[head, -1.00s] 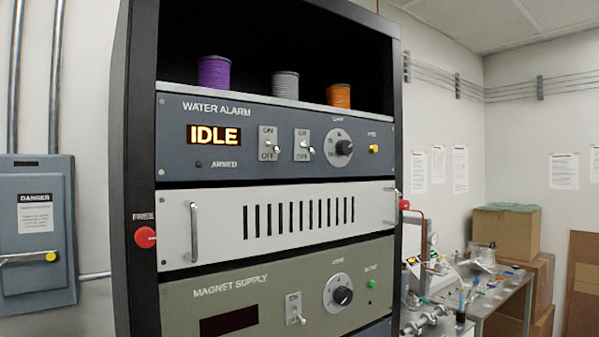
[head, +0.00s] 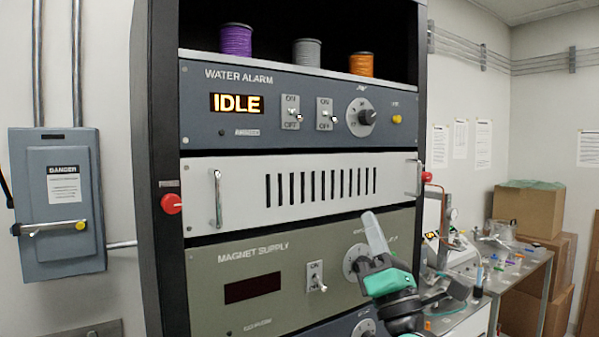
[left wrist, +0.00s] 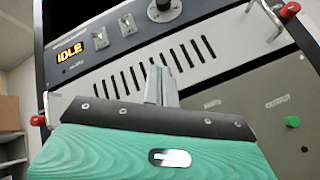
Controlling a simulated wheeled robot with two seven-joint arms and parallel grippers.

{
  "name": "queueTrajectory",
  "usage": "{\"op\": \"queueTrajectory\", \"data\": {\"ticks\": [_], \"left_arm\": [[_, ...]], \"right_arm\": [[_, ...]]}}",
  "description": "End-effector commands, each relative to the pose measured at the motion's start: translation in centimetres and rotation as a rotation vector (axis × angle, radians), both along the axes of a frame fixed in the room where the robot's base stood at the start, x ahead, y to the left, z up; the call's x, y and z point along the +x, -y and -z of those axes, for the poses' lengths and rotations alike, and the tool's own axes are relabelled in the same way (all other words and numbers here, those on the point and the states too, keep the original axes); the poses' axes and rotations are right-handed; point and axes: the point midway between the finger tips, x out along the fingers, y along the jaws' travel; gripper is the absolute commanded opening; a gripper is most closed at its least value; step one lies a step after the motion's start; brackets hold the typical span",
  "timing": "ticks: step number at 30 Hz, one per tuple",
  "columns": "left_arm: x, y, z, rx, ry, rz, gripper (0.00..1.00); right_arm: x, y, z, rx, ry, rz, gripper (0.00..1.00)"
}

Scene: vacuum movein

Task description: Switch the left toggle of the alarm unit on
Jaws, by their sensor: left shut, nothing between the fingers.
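The alarm unit, a blue-grey panel marked WATER ALARM (head: 223,135), sits high in the black rack in the head view. Its display (head: 237,103) reads IDLE. The left toggle (head: 291,113) has its lever tipped down toward OFF. The right toggle (head: 325,114) looks the same. In the left wrist view the left toggle (left wrist: 100,39) and right toggle (left wrist: 126,24) lie beyond the fingers. My left gripper (head: 373,219) is shut and empty, in front of the magnet supply, below and right of the toggles and apart from them. It fills the lower left wrist view (left wrist: 157,72). My right gripper is not in view.
A pale vented panel (head: 245,190) with two protruding handles (head: 217,198) lies below the alarm unit. The magnet supply (head: 215,270) is under it. A red knob (head: 171,204) is on the rack's left post. Purple, grey and orange spools stand above the alarm unit (head: 236,40).

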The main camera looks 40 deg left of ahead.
Motion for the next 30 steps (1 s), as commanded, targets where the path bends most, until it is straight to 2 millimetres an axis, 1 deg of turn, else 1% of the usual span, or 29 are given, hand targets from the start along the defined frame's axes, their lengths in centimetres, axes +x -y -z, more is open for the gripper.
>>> {"op": "queueTrajectory", "data": {"ticks": [1,3,6,10,13,23,26,30], "left_arm": [[-2.4,-0.7,-2.3,-0.064,0.073,0.04,0.0],[-5.0,-1.6,-4.3,-0.136,0.145,0.093,0.0],[-7.7,-2.5,-6.1,-0.211,0.22,0.157,0.0],[-9.6,-3.1,-7.2,-0.263,0.27,0.208,0.0],[-10.1,-3.2,-7.5,-0.276,0.282,0.223,0.0],[-10.1,-3.3,-7.6,-0.276,0.281,0.222,0.0],[-9.9,-3.6,-8.2,-0.274,0.283,0.221,0.0],[-9.3,-5.0,-9.9,-0.274,0.283,0.218,0.0]], "right_arm": [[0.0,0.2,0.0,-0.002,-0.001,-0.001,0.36],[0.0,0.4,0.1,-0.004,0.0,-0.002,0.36],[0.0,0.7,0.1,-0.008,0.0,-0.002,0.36],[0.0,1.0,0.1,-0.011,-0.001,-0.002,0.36],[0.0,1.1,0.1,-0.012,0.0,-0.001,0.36],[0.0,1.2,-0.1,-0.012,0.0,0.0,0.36],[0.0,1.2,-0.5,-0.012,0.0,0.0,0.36],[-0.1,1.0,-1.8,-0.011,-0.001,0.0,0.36]]}}
